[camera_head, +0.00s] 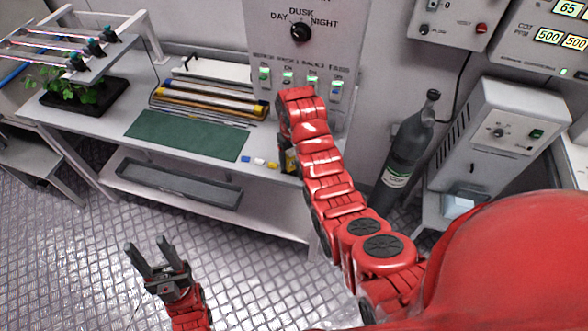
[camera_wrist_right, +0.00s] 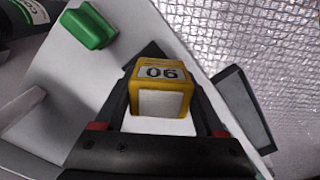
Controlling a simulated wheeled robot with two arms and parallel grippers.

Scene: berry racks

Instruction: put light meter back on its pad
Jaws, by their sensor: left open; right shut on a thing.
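My right gripper (camera_wrist_right: 160,98) is shut on a yellow block marked "90", which I take to be the light meter (camera_wrist_right: 162,70); it has a pale square face. In the head view, my right gripper (camera_head: 288,158) is at the right end of the bench, largely hidden by my red arm. I cannot tell whether the block touches anything below. My left gripper (camera_head: 152,258) is open and empty, over the floor in front of the bench. A green mat (camera_head: 187,135) lies flat on the bench. I cannot tell which surface is the meter's pad.
Small blue, white and yellow pieces (camera_head: 259,161) lie at the bench's front edge. A panel with a DAY-DUSK-NIGHT knob (camera_head: 300,32) and lit green switches stands behind. A dark gas bottle (camera_head: 405,150) stands right of my arm. A plant tray (camera_head: 85,100) is at left.

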